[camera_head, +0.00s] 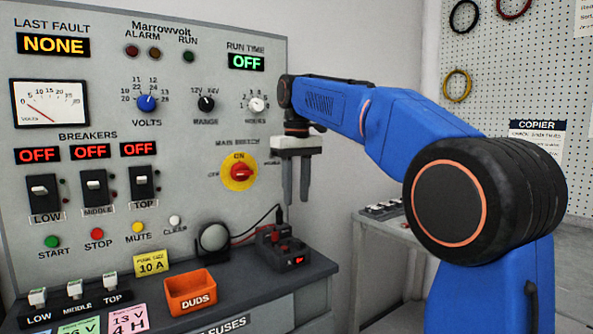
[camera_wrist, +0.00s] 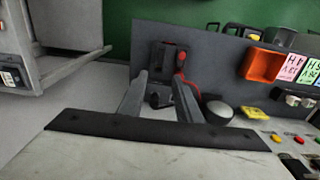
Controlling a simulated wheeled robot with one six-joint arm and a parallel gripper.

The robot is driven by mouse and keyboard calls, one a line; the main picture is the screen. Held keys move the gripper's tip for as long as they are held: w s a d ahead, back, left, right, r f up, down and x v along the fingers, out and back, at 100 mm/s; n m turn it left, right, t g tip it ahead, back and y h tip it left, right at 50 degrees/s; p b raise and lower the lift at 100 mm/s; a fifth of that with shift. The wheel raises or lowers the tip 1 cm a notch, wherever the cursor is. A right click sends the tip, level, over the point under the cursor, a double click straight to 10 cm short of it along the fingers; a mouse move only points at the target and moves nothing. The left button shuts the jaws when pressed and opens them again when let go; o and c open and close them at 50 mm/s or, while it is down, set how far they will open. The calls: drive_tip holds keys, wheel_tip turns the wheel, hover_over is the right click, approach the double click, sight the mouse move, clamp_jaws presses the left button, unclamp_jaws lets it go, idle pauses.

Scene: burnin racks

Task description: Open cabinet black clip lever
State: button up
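My gripper (camera_head: 296,199) points down in front of the cabinet panel (camera_head: 200,90), above the right end of the bench. Its two fingers are apart with nothing between them, and it also shows open in the wrist view (camera_wrist: 160,80). Below it on the bench sits a small black device (camera_head: 282,250) with red parts and a small red display. A black cable and a red cable run at it. The device shows beyond the fingertips in the wrist view (camera_wrist: 160,58), with a red part along its right side. I cannot single out a black clip lever on it.
A round grey-black object (camera_head: 214,238) stands left of the device, and an orange DUDS bin (camera_head: 191,291) further left. The red main switch (camera_head: 240,172) is on the panel left of my gripper. A grey side table (camera_head: 384,226) stands to the right.

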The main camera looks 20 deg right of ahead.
wheel_tip(320, 180, up, 6)
idle(0.4)
drive_tip(key=shift+s, duration=0.1)
drive_tip(key=s+d+f+m+t, duration=0.1)
drive_tip(key=s+d+f+t, duration=0.1)
drive_tip(key=s+f, duration=1.5)
drive_tip(key=s+d+f+m+t, duration=0.2)
drive_tip(key=s+d+f, duration=0.3)
drive_tip(key=s+f, duration=1.2)
drive_tip(key=shift+s+d+f+m, duration=0.2)
drive_tip(key=shift+f+m, duration=0.1)
drive_tip(key=shift+f, duration=0.6)
